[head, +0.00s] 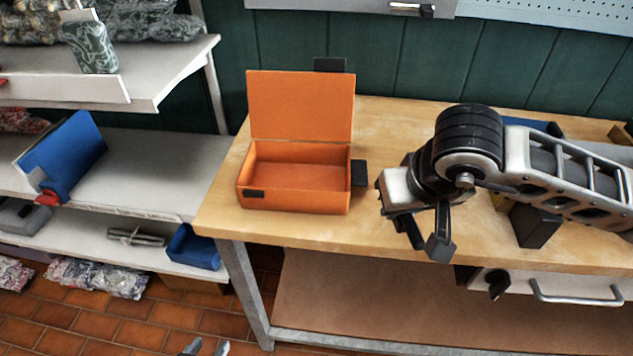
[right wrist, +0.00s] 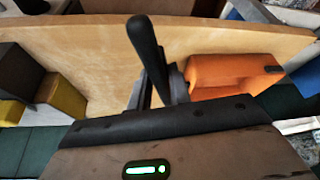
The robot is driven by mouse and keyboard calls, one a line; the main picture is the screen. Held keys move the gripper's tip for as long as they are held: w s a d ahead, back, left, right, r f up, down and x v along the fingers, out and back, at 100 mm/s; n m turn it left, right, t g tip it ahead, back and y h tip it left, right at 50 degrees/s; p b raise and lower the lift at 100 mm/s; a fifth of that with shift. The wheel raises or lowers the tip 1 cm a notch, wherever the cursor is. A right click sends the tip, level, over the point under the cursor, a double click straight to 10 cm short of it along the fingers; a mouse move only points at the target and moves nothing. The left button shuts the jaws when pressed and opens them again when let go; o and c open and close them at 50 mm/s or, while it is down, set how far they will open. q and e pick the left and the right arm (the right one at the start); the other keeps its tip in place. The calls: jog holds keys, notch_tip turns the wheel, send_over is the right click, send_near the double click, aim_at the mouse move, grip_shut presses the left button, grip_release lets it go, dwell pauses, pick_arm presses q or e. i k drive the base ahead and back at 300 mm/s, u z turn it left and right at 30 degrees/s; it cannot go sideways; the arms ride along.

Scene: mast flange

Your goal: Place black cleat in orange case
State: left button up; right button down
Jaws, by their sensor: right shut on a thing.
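The orange case (head: 295,190) stands on the workbench with its lid (head: 300,104) raised at the back. Its inside looks empty. My right gripper (head: 422,238) is over the bench's front part, to the right of the case and apart from it. It is shut on the black cleat, which seems to be the dark rounded bar (right wrist: 146,45) in the right wrist view. Dark fingers and dark cleat are hard to tell apart. The case also shows right of the bar in that view (right wrist: 225,72). Only the tips of my left gripper (head: 206,349) show at the bottom edge, spread apart.
The wooden workbench (head: 300,232) has clear room in front of the case. A black block (head: 531,226) stands on the bench under my right arm. Black pieces sit beside the case (head: 359,172) and behind its lid (head: 330,64). White shelves (head: 150,165) stand at the left.

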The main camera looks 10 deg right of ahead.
aim_at(311, 186)
jog(key=u, duration=3.3)
jog(key=k, duration=0.8)
jog(key=z, duration=1.6)
